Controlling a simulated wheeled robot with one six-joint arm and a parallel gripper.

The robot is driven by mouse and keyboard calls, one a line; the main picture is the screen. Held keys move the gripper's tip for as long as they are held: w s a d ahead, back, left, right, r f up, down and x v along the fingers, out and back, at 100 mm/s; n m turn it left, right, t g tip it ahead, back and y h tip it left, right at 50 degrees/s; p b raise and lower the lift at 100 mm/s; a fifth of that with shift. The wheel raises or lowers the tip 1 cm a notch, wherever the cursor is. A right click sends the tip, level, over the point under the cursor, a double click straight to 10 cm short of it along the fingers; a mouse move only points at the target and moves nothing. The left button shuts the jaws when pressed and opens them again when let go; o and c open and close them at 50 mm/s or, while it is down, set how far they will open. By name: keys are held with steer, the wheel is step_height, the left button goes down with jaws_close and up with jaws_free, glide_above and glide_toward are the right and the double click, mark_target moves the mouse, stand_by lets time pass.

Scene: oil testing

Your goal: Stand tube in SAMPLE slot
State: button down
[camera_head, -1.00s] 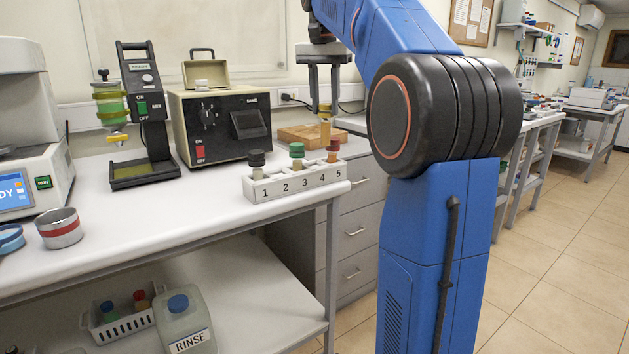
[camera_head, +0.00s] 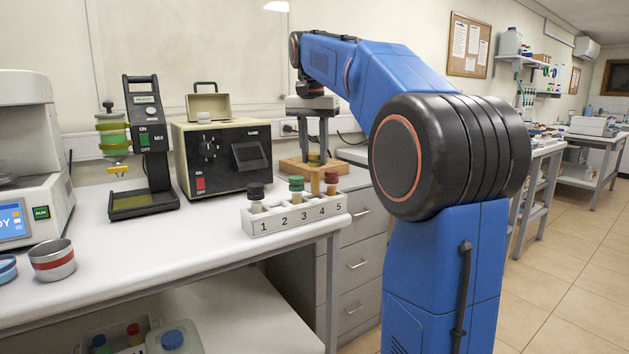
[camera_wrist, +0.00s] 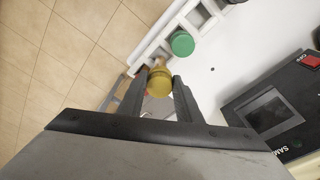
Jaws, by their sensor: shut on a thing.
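My gripper (camera_head: 314,164) is shut on an amber tube (camera_head: 315,184) with a yellow cap (camera_wrist: 160,81). The tube hangs upright at the right part of the white numbered rack (camera_head: 296,213), between its green-capped (camera_head: 296,184) and red-capped (camera_head: 331,178) tubes. The rack hides its lower end, so I cannot tell whether it is inside a slot. A black-capped tube (camera_head: 256,193) stands at the rack's left end. The beige and black device (camera_head: 222,160) bears partly readable lettering, "SAM", in the wrist view (camera_wrist: 283,150). I cannot make out a SAMPLE slot.
A wooden block (camera_head: 290,167) lies behind the rack. A mixer stand (camera_head: 150,145) is left of the device, with a metal cup (camera_head: 52,260) at the front left. The bench (camera_head: 170,245) is clear in front of the device and left of the rack.

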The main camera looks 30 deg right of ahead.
mark_target(314, 162)
steer(key=shift+f, duration=2.7)
steer(key=c, duration=1.3)
jaws_free()
steer(key=r, duration=0.5)
steer(key=s+a+r, duration=0.1)
steer(key=r, duration=1.1)
steer(key=shift+s+a+r, duration=0.1)
steer(key=shift+s+a, duration=0.1)
steer(key=shift+a, duration=0.1)
steer(key=s+a+f+n+t, duration=0.1)
steer(key=s+a+f+n, duration=0.2)
steer(key=s+f, duration=0.6)
steer(key=s+a+f+n+t, duration=0.1)
steer(key=s+a+f+n, duration=0.3)
steer(key=s+f, duration=0.6)
steer(key=s+a+f+n+t+y, duration=0.1)
steer(key=s+a+f, duration=0.6)
steer(key=f, duration=1.7)
steer(key=shift+s+f+n+t, duration=0.2)
steer(key=shift+s+n+t, duration=0.05)
steer(key=shift+s+n, duration=0.45)
steer(key=shift+s+f+n+t, duration=0.2)
steer(key=shift+s+n+t, duration=0.05)
steer(key=shift+s+n, duration=0.45)
